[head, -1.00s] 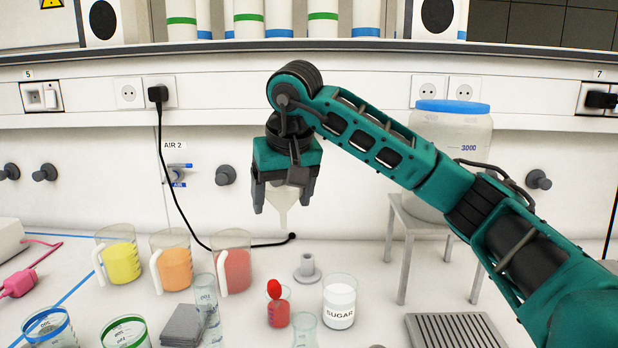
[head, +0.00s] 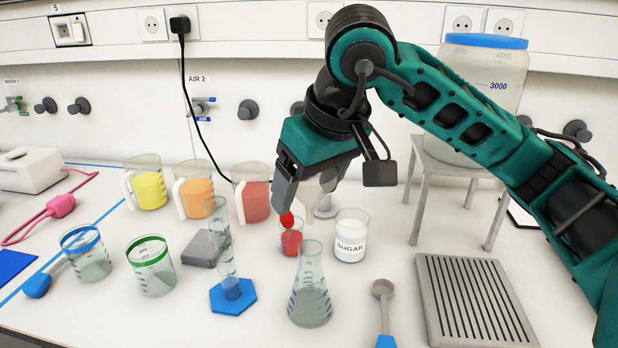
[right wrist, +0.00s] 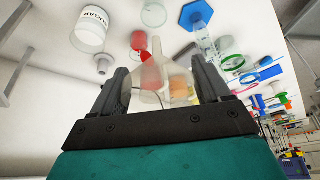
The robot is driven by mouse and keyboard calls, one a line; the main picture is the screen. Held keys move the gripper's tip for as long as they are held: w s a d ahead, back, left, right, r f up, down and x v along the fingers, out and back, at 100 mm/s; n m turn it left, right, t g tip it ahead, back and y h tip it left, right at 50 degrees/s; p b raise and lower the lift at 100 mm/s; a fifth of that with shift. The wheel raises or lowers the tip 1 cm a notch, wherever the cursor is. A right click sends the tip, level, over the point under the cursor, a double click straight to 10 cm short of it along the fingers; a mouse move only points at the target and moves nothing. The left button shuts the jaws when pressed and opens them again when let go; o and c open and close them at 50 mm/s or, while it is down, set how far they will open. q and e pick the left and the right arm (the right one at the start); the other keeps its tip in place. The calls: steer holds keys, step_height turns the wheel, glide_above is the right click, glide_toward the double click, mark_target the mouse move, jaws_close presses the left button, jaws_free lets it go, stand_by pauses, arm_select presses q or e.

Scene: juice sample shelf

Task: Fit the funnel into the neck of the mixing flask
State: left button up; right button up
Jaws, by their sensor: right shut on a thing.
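The mixing flask (head: 310,300), a clear conical flask with liquid low inside, stands upright at the front middle of the bench in the head view. My right gripper (head: 312,190) is shut on the pale translucent funnel (head: 328,184), behind and above the flask, with the funnel clear of the neck. The right wrist view shows the funnel (right wrist: 152,82) between both fingers, and part of the funnel is hidden by the gripper in the head view. My left gripper is not in view.
A graduated cylinder (head: 230,285) on a blue base stands left of the flask. A spoon (head: 383,300) and a ribbed tray (head: 475,305) lie to its right.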

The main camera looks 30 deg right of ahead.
mark_target(309, 208)
steer(key=shift+f+b, duration=1.1)
steer(key=shift+f, duration=0.75)
steer(key=shift+r, duration=0.2)
steer(key=shift+f+b, duration=2.25)
steer(key=shift+b, duration=0.35)
steer(key=o, duration=1)
